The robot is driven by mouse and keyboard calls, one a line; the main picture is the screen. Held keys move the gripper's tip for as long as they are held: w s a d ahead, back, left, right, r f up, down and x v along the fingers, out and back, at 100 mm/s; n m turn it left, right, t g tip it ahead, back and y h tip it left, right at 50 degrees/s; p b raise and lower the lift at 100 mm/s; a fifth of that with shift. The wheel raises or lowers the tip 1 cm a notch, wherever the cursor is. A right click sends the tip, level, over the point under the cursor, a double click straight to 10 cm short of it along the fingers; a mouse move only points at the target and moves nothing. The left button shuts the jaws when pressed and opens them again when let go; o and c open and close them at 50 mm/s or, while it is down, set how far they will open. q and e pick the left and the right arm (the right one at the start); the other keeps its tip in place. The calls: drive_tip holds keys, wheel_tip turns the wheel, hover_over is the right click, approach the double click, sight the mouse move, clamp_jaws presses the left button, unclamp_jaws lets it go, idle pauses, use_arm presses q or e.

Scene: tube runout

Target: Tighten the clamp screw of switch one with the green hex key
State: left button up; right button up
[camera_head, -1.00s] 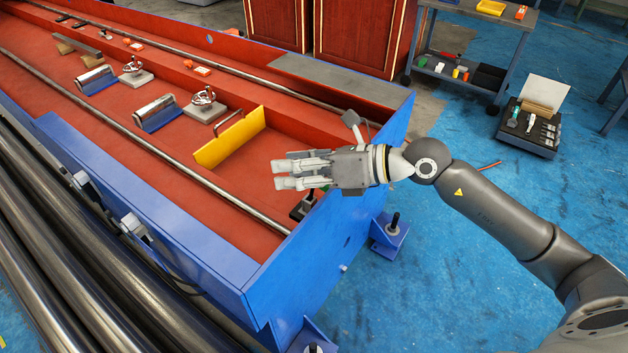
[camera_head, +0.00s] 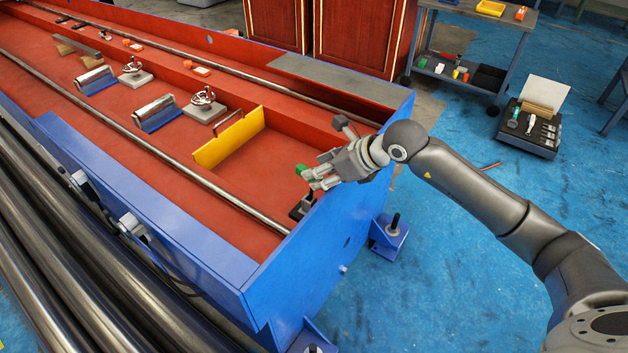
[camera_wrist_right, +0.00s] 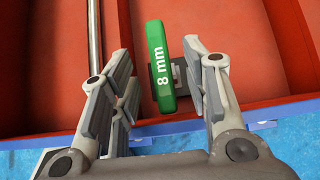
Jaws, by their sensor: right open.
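The green hex key (camera_wrist_right: 160,68), marked "8 mm", shows its handle between the fingers of my right gripper (camera_wrist_right: 165,95) in the right wrist view. The fingers stand apart on both sides and I see no firm contact. In the head view the green handle (camera_head: 303,170) shows at the fingertips of my right gripper (camera_head: 316,178), over the trough's near end. The key's shaft is hidden. Two grey switch-like boxes sit on the outer blue wall, one nearer (camera_head: 131,226) and one farther (camera_head: 80,181). I cannot tell which is switch one, and no clamp screw is distinguishable. My left gripper is out of view.
A dark block (camera_wrist_right: 182,76) lies behind the handle. A yellow plate (camera_head: 228,140) stands across the red trough, near a long steel rod (camera_head: 170,162). The blue end wall (camera_head: 345,215) is close to my right gripper. Steel tubes (camera_head: 60,270) lie at left.

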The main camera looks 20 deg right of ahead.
sight(300, 167)
drive_tip(key=x, duration=0.3)
drive_tip(key=shift+w+a+f, duration=0.1)
drive_tip(key=shift+w+f, duration=0.05)
drive_tip(key=shift+f, duration=0.05)
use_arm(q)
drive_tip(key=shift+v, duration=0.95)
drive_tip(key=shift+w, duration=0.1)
use_arm(e)
clamp_jaws()
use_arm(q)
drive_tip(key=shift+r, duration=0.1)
use_arm(e)
drive_tip(key=shift+r, duration=0.1)
